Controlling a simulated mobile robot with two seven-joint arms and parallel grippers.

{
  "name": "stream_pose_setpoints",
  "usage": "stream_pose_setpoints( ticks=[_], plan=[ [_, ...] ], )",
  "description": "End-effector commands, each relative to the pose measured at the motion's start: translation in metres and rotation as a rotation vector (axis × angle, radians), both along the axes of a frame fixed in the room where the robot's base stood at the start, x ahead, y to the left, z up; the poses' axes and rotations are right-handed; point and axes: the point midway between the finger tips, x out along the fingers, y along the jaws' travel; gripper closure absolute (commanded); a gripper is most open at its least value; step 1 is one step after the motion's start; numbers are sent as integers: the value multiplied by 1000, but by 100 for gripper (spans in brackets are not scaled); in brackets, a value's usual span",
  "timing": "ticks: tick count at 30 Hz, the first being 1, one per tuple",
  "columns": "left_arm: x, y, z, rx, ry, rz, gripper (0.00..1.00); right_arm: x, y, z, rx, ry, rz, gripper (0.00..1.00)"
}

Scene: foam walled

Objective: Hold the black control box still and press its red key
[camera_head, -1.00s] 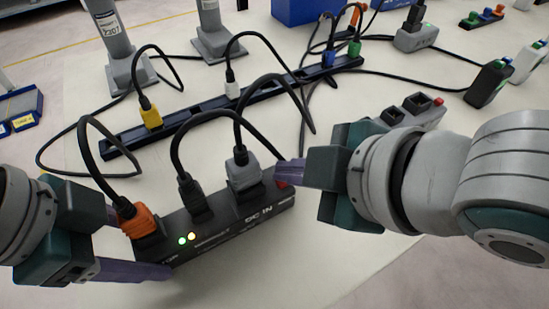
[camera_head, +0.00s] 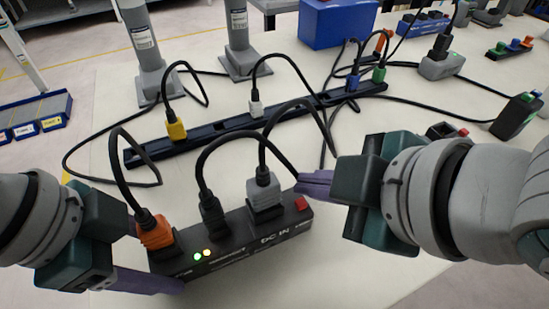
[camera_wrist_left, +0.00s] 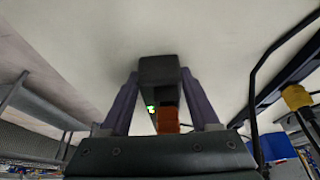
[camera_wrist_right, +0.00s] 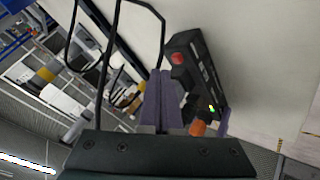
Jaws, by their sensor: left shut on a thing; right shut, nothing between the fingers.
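The black control box (camera_head: 235,248) lies on the table with an orange, a black and a grey plug in its top and two lit lamps, one green and one yellowish. Its red key (camera_head: 301,203) is at the right end, uncovered. My left gripper (camera_head: 158,257) is shut on the box's left end; the left wrist view shows the box end (camera_wrist_left: 158,70) between the fingers. My right gripper (camera_head: 303,184) is shut and empty, its tips just behind and above the red key, seemingly apart from it. The right wrist view shows the key (camera_wrist_right: 178,57) beside the fingertips (camera_wrist_right: 159,75).
Black cables arch from the plugs. A long black strip (camera_head: 210,132) with yellow, white, blue and green plugs lies behind the box. Grey posts (camera_head: 146,50), a blue box (camera_head: 335,22) and other devices stand further back. The table in front of the box is clear.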

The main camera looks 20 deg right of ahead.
Motion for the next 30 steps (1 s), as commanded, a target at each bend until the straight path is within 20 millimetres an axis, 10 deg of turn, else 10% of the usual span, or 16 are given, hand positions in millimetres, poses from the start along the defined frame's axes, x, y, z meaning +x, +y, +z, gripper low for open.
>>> stream_pose_setpoints(
  ticks=[13,30],
  plan=[
    [0,0,0,-1,0,0,100,1,0,43,0,-3,1,100],
    [0,0,0,-1,0,0,100,0,0,46,-1,0,1,100]
  ],
)
